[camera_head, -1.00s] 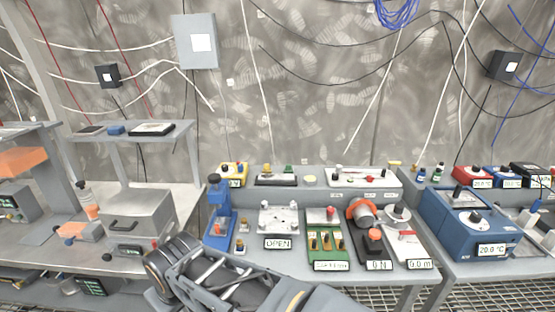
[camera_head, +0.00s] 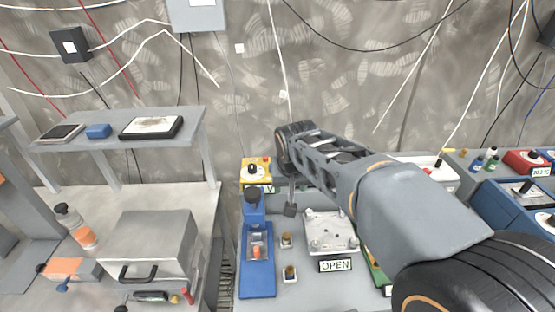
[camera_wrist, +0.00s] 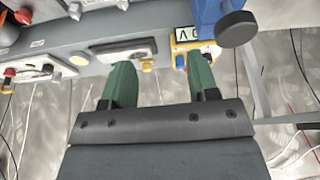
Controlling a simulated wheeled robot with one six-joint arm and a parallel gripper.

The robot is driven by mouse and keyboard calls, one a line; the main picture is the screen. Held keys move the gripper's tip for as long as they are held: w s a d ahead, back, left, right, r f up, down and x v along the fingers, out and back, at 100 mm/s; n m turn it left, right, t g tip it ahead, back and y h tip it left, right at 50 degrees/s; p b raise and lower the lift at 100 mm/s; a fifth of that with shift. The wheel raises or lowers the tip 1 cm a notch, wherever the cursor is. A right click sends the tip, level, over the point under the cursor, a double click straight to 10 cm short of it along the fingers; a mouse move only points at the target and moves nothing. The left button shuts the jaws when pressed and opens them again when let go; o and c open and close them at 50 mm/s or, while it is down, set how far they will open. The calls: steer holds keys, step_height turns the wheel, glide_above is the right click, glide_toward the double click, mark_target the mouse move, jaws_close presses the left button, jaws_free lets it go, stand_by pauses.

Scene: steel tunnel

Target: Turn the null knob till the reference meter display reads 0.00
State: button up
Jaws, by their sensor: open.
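A yellow box (camera_head: 255,170) with a black knob (camera_head: 252,169) on top and a display at its front edge stands at the back of the middle bench. It is partly hidden in the wrist view, where its display (camera_wrist: 185,35) shows a "V" and its digits cannot be read surely. I cannot confirm that it is the reference meter or that this knob is the null knob. My gripper (camera_wrist: 162,68) is open, its two green fingers apart and nothing between them. In the head view my arm reaches over the bench, with the gripper (camera_head: 291,208) mostly hidden near the yellow box.
A tall blue device (camera_head: 256,260) stands in front of the yellow box; its black round top (camera_wrist: 236,28) is close in the wrist view. A white plate fixture (camera_head: 330,230) with an OPEN sign lies right. A grey case (camera_head: 150,245) stands on the left bench.

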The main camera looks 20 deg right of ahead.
steer(key=w+a+m+h+p, duration=0.1)
steer(key=w+m+p, duration=0.2)
steer(key=w, duration=1.5)
steer(key=p+x, duration=0.2)
steer(key=x, duration=0.9)
steer(key=shift+w+d, duration=0.1)
steer(key=shift+w, duration=0.15)
steer(key=shift+p+x, duration=0.35)
steer(key=shift+x, duration=0.6)
steer(key=c, duration=0.9)
